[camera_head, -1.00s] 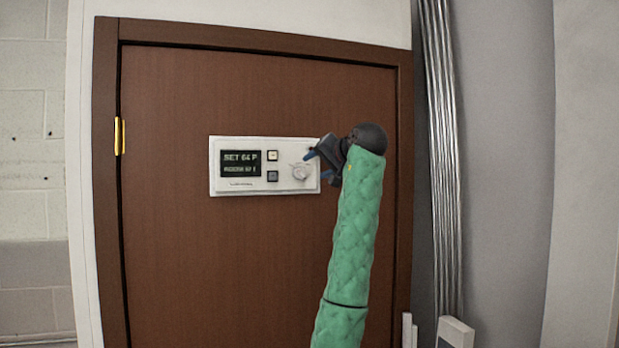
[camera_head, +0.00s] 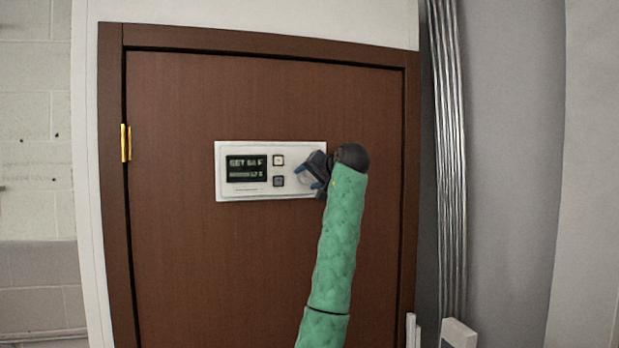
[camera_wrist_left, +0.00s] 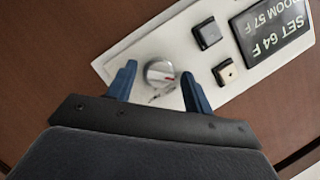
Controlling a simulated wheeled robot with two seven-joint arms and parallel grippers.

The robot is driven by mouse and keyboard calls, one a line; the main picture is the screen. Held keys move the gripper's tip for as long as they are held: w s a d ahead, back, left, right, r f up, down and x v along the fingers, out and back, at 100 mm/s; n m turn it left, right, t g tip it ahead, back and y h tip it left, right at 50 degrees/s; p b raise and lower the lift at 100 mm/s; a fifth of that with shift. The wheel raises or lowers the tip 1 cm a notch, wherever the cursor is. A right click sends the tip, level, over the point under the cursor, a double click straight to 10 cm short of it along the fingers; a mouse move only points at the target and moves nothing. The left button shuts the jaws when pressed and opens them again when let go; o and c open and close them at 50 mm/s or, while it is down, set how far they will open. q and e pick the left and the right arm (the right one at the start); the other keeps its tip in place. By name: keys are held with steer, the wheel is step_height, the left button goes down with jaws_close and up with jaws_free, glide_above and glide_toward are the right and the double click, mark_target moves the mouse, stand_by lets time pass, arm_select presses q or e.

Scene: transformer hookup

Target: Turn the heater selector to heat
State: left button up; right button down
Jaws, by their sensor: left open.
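The white heater control panel (camera_head: 226,193) is mounted on the brown door. Its selector is a round silver knob (camera_wrist_left: 160,73) with a red mark, clear in the left wrist view. In the head view my gripper mostly covers the knob. My left gripper (camera_head: 312,176) is at the panel's right end. In the left wrist view, its blue fingers (camera_wrist_left: 158,88) are open, one on each side of the knob, with small gaps visible. I cannot tell how deep the fingertips reach. My right gripper is not in view.
A dark display (camera_head: 246,168) reads SET 64 F and, in the wrist view, ROOM 57 F. Two square buttons, a light one (camera_head: 278,160) and a dark one (camera_head: 279,181), sit between display and knob. Metal conduits (camera_head: 449,150) run down the wall at the right.

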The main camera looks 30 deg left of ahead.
arm_select(q)
steer(key=c, duration=1)
steer(key=shift+o, duration=0.2)
steer(key=shift+f, duration=0.1)
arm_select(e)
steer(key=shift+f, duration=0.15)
arm_select(q)
steer(key=shift+f+m+y+b, duration=0.15)
steer(key=shift+m+y+b, duration=0.35)
steer(key=shift+m+b, duration=0.4)
steer(key=m+y+b, duration=0.1)
steer(key=m+b, duration=0.1)
steer(key=shift+w+f+m+g, duration=0.1)
steer(key=shift+m+g, duration=0.2)
steer(key=shift+d+m+y+b, duration=0.1)
steer(key=shift+m+y+b, duration=0.8)
steer(key=shift+m, duration=0.6)
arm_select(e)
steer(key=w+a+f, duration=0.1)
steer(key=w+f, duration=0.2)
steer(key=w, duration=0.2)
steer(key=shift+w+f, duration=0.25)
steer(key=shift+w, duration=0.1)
arm_select(q)
steer(key=o, duration=1)
steer(key=shift+c, duration=0.2)
